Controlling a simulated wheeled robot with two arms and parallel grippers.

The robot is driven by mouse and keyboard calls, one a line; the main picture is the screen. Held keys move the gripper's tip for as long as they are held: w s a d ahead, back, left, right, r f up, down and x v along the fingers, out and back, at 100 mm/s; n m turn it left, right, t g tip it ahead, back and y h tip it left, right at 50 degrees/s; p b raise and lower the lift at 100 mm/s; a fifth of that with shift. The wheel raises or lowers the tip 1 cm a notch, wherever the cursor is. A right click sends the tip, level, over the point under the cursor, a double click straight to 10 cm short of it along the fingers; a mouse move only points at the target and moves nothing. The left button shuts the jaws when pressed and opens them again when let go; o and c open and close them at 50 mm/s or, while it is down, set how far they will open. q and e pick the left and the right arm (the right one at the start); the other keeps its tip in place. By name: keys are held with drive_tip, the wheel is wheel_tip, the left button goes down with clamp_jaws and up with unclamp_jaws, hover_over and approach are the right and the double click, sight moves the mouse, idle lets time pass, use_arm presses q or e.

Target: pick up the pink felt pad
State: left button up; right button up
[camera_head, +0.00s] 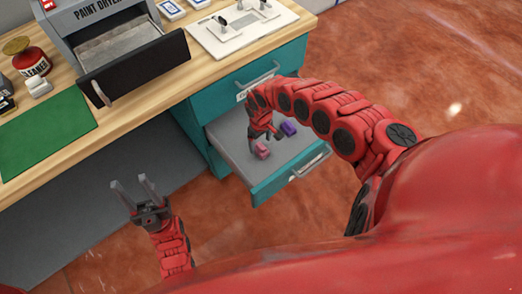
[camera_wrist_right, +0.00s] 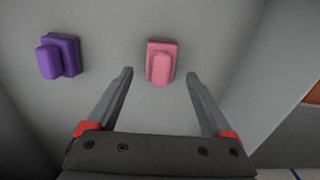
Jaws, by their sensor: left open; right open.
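The pink felt pad (camera_head: 262,150) lies on the floor of an open teal drawer in the head view. In the right wrist view the pink pad (camera_wrist_right: 161,62) sits ahead of and between the two fingers. My right gripper (camera_wrist_right: 160,82) is open and empty, pointing down into the drawer. In the head view my right gripper (camera_head: 257,140) partly blocks the area beside the pad. My left gripper (camera_head: 135,190) is open and empty, off to the left in front of the bench.
A purple pad (camera_head: 289,129) lies in the drawer (camera_head: 270,185) near the pink one; it also shows in the right wrist view (camera_wrist_right: 58,57). The drawer walls surround my right gripper. The wooden bench top (camera_head: 110,115) holds a dark open-drawered box (camera_head: 135,60) and a green mat (camera_head: 45,135).

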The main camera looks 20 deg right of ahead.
sight(260, 145)
wheel_tip(260, 145, down, 3)
drive_tip(key=shift+s, duration=0.1)
clamp_jaws()
idle(0.4)
drive_tip(key=shift+r, duration=0.2)
wheel_tip(260, 145, up, 9)
drive_tip(key=shift+d+p, duration=0.1)
drive_tip(key=shift+p, duration=1.05)
drive_tip(key=shift+r, duration=0.35)
